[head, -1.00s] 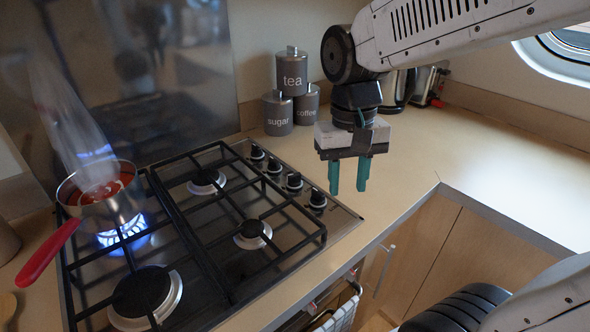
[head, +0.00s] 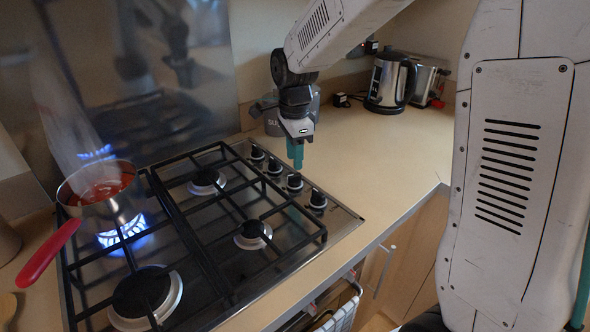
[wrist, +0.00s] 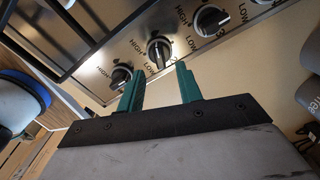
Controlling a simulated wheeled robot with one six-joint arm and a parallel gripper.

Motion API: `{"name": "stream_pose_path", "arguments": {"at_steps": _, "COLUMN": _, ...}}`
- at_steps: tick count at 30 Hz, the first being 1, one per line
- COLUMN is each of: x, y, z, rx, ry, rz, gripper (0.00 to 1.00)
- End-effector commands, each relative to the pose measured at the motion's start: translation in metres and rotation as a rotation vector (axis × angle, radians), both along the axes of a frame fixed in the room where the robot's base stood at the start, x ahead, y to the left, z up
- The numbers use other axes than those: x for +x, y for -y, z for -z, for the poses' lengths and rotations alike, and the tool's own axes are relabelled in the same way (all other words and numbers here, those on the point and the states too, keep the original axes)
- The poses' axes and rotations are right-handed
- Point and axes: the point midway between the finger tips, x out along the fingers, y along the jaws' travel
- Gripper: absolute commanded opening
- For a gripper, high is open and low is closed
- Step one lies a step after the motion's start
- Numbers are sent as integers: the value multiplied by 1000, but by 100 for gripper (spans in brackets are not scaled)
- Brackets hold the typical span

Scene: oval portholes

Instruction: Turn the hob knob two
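Several black hob knobs stand in a row along the right edge of the steel hob panel (head: 340,217). I cannot read for certain which is number two. My gripper (head: 298,166) points down just above the second knob from the front (head: 294,181). In the wrist view, my gripper's green fingers (wrist: 160,72) are apart and empty, and that same knob (wrist: 158,50) appears beyond the gap between them. The front knob (wrist: 120,77) is by the left fingertip, and another knob (wrist: 210,20) is up to the right. No contact with a knob is clear.
A red-handled pan (head: 100,205) sits over a lit blue flame (head: 122,233) at the hob's left. Black pan supports (head: 205,255) rise beside the knobs. Canisters (head: 270,120) stand behind my gripper. A kettle (head: 388,82) stands farther right. The counter right of the knobs is clear.

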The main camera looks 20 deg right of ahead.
Motion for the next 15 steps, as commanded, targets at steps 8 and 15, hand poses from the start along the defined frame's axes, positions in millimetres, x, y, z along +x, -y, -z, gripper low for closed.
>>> {"name": "stream_pose_path", "arguments": {"at_steps": 8, "x": -1, "y": 0, "z": 41, "rx": 0, "ry": -3, "rz": -3, "gripper": 35}}
{"name": "stream_pose_path", "arguments": {"at_steps": 15, "x": 0, "y": -1, "z": 49, "rx": 0, "ry": 0, "rz": -3, "gripper": 35}}
